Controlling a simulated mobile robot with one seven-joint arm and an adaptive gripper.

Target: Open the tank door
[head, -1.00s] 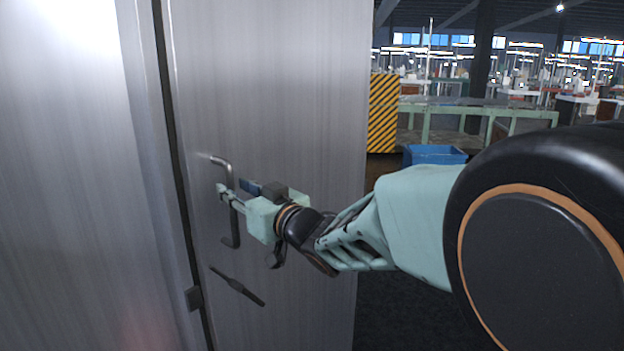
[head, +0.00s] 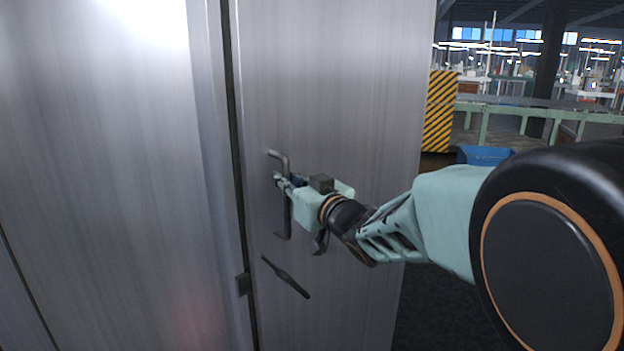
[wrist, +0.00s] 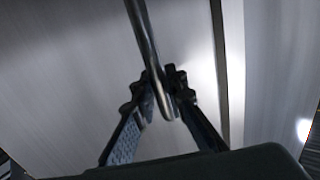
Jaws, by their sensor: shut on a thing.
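The tank door (head: 335,100) is a brushed metal panel on the right of a dark vertical seam in the head view. It looks almost level with the panel beside it; I cannot tell whether there is a gap. Its bent metal handle (head: 287,215) stands upright near the seam. My gripper (head: 281,184) is shut on the handle, at its upper half. In the wrist view the handle (wrist: 141,32) runs down between the two fingers of my gripper (wrist: 160,92).
A dark latch bar (head: 286,276) sits slanted below the handle. A small dark block (head: 243,284) is at the seam. A fixed metal panel (head: 110,180) fills the left. A blue bin (head: 485,154) and a striped yellow-black panel (head: 440,112) stand beyond the door's right edge.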

